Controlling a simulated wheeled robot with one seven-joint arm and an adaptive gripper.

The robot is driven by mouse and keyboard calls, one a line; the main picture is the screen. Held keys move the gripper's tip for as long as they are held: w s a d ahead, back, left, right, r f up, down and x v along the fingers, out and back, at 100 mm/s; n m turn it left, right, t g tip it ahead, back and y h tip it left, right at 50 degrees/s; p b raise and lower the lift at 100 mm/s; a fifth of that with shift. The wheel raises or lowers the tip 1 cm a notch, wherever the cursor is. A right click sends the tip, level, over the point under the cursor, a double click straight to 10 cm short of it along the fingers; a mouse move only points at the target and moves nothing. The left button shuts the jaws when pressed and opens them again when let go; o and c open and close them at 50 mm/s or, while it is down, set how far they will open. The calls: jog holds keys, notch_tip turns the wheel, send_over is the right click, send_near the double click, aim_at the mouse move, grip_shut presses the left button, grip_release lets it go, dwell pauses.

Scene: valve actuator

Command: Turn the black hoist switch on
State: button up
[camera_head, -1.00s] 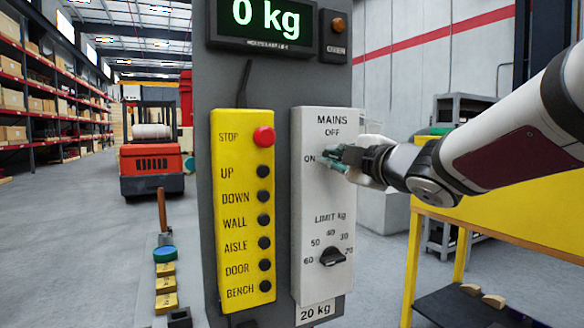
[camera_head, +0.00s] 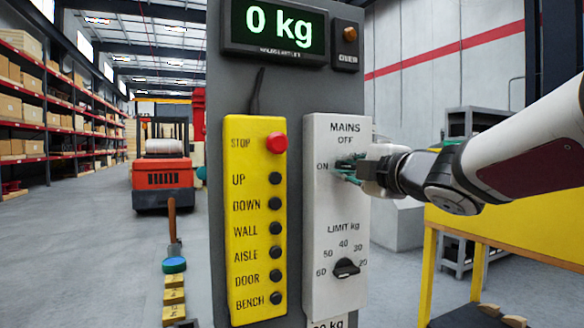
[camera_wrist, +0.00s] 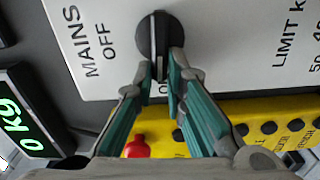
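The black MAINS switch (camera_head: 346,164) is a rotary knob on the upper part of the white panel (camera_head: 322,215). Its bar points at the ON label, across from its place under OFF. It also shows in the wrist view (camera_wrist: 152,34), with a white line along its bar. My gripper (camera_head: 350,168) is at the knob, coming from the right. In the wrist view, its green fingers (camera_wrist: 161,68) stand either side of the bar's pointer end, slightly apart. Small gaps appear between fingers and bar; contact is hard to judge.
A yellow button box (camera_head: 256,300) with a red STOP button stands left of the panel. A black LIMIT kg knob (camera_head: 346,268) sits below the switch. The display (camera_head: 275,28) above reads 0 kg. A yellow bench (camera_head: 480,225) is at right.

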jog(key=o, duration=0.3)
jog(key=shift+s, duration=0.1)
jog(key=v, duration=1.2)
